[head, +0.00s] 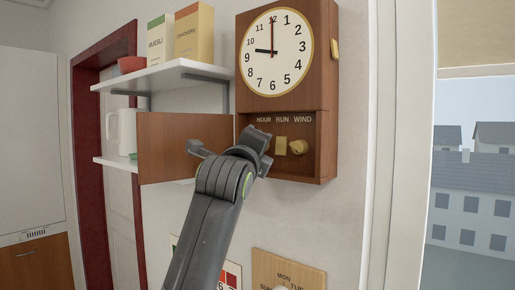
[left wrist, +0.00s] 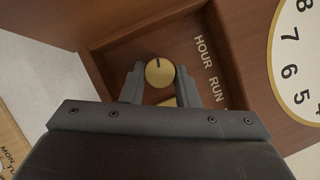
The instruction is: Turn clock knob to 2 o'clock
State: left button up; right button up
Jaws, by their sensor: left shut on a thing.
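The wooden wall clock (head: 243,80) has a white face (head: 275,70) with the short hand at 9 and the long hand at 12. Below the face is an open compartment labelled HOUR, RUN and WIND. My left gripper (head: 262,146) reaches into its left side under HOUR. In the left wrist view, its fingers (left wrist: 160,80) are shut on the round brass hour knob (left wrist: 158,72), one on each side. The knob has a dark mark near its rim. This knob is hidden behind my gripper in the head view. My right gripper is not in view.
The compartment's wooden door (head: 160,135) stands open to the left. The brass run knob (head: 281,146) and wind knob (head: 299,147) sit close right of my gripper. White shelves (head: 150,76) hold boxes and a bowl.

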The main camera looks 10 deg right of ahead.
pick_arm(q)
jog(key=shift+r+n+g+y+p, duration=0.15)
jog(key=shift+n+g+y+p, duration=0.4)
jog(key=shift+n, duration=1.35)
jog(key=o, duration=1)
jog(key=shift+s, duration=0.1)
jog(key=shift+b+v, duration=4.3)
jog(key=shift+v, duration=4.35)
jog(key=shift+r, duration=0.1)
jog(key=shift+c, duration=0.2)
